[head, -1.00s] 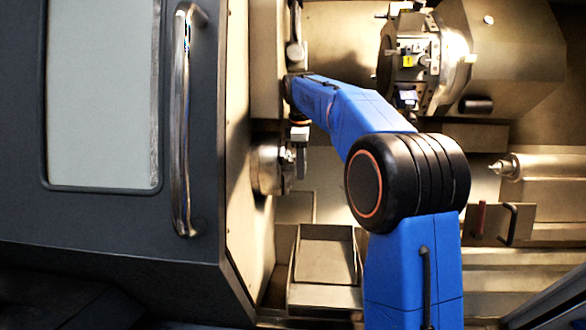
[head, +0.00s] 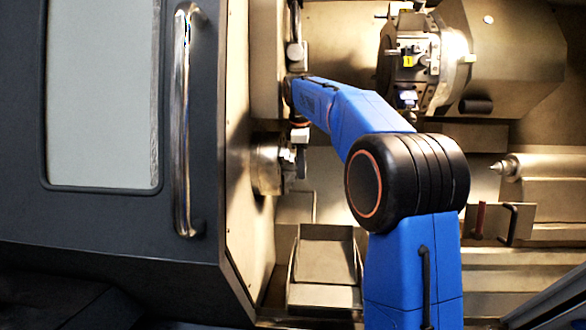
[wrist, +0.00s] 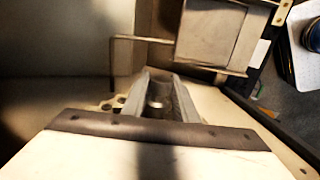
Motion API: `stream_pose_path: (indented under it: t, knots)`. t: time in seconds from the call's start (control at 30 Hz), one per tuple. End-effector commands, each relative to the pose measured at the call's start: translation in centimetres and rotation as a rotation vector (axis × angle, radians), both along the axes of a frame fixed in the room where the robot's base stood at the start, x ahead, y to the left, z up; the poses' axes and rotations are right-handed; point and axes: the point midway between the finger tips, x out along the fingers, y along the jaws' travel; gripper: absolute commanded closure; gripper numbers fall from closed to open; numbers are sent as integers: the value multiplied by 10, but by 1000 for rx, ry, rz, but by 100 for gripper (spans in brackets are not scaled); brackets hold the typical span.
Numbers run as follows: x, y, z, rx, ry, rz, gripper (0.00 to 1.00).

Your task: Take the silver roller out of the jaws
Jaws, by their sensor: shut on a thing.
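The chuck (head: 266,168) with its jaws shows at the left inner wall of the machine in the head view. My gripper (head: 296,158) is right in front of the chuck, on its right side. In the wrist view my gripper (wrist: 157,92) has its two grey fingers close together, with the silver roller (wrist: 157,102) showing as a small round shiny piece between them. The gripper is shut on the roller. In the head view the roller cannot be told clearly from the fingers and the chuck jaws. Whether the chuck jaws still touch it cannot be seen.
A metal tray (head: 325,297) lies below the chuck and also shows in the wrist view (wrist: 212,32). The tool turret (head: 415,65) is at the upper right, the pointed tailstock centre (head: 507,167) at the right. The machine door (head: 110,130) with its handle (head: 182,120) fills the left.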

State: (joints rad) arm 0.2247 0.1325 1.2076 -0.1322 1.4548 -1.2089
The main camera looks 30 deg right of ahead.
Motion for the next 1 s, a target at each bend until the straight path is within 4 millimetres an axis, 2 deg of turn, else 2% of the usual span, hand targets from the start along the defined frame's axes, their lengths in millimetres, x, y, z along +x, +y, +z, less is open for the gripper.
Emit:
stream_pose_path:
  t: [0.37, 1.0]
  knots:
    - [-1, -1, 4, 0, -1, -1, 100]
    - [-15, -22, 4, 0, 0, -1, 100]
